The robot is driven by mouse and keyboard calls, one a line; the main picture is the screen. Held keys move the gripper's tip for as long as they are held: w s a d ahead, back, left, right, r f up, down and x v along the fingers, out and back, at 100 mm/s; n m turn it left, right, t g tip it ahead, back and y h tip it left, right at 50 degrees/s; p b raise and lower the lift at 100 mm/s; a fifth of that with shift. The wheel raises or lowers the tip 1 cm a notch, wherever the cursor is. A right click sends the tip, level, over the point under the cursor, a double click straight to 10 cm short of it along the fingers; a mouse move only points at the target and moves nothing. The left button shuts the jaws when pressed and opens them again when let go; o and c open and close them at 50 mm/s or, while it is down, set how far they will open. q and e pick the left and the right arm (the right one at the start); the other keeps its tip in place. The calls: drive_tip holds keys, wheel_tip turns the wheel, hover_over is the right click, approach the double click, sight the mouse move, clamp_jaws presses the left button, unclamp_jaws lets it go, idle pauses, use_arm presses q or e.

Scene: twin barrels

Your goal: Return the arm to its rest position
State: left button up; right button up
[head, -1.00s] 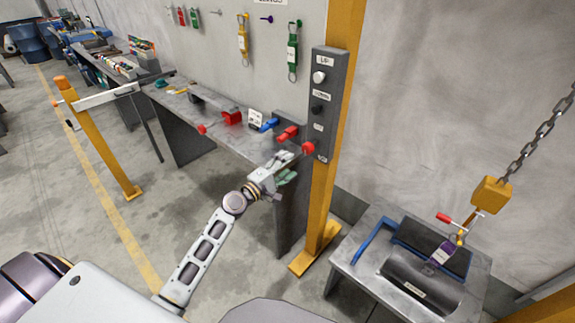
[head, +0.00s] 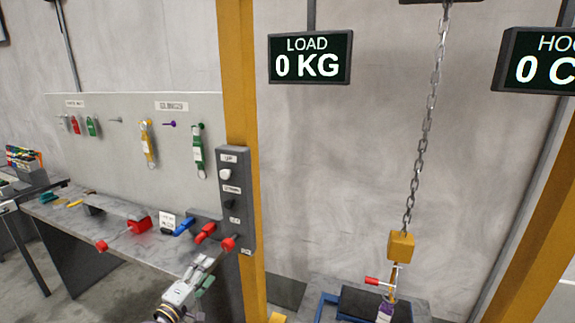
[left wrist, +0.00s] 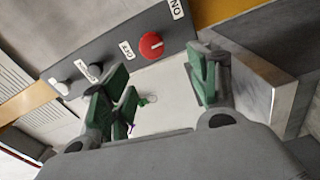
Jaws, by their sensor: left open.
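My left gripper (head: 205,272) is in the lower left middle of the head view, in front of the workbench and just below the control box (head: 233,190) on the yellow post. In the left wrist view its green-padded fingers (left wrist: 165,95) stand apart with nothing between them. A red knob (left wrist: 151,45) on the control box shows beyond the fingers; the same red knob (head: 228,243) is just above the gripper in the head view. I cannot tell whether they touch. My right gripper is not in view.
The workbench (head: 150,246) holds red and blue tools. A yellow hook block (head: 401,246) hangs on a chain (head: 427,110) at right, above a stand with a purple-labelled sling (head: 385,312). One display (head: 310,58) reads LOAD 0 KG. The yellow post (head: 240,90) stands close to my left arm.

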use_arm(q)
drive_tip(key=s+a+f+m+g+y, duration=0.2)
drive_tip(key=f+m, duration=0.1)
drive_tip(key=f, duration=0.8)
drive_tip(key=s+a+f+m+g+y, duration=0.1)
drive_tip(key=s+a+f+m+g, duration=0.15)
drive_tip(key=f, duration=0.85)
drive_tip(key=s+a+f+m+g+y, duration=0.2)
drive_tip(key=f+m, duration=0.1)
drive_tip(key=f, duration=0.8)
drive_tip(key=s+a+f+m+g, duration=0.1)
drive_tip(key=s+f+m+g, duration=0.3)
drive_tip(key=s+f, duration=1.15)
drive_tip(key=s+d+f+m+g, duration=0.1)
drive_tip(key=s+f, duration=0.4)
drive_tip(key=s, duration=0.6)
drive_tip(key=s+d+f+g, duration=0.3)
drive_tip(key=s+f, duration=0.3)
drive_tip(key=s, duration=0.5)
drive_tip(key=s+d+f+m+g, duration=0.1)
drive_tip(key=s+f, duration=0.4)
drive_tip(key=s, duration=0.6)
drive_tip(key=shift+s+d+f+m+g+y, duration=0.15)
drive_tip(key=shift+d+f+m+g+y, duration=0.25)
drive_tip(key=shift+d, duration=0.7)
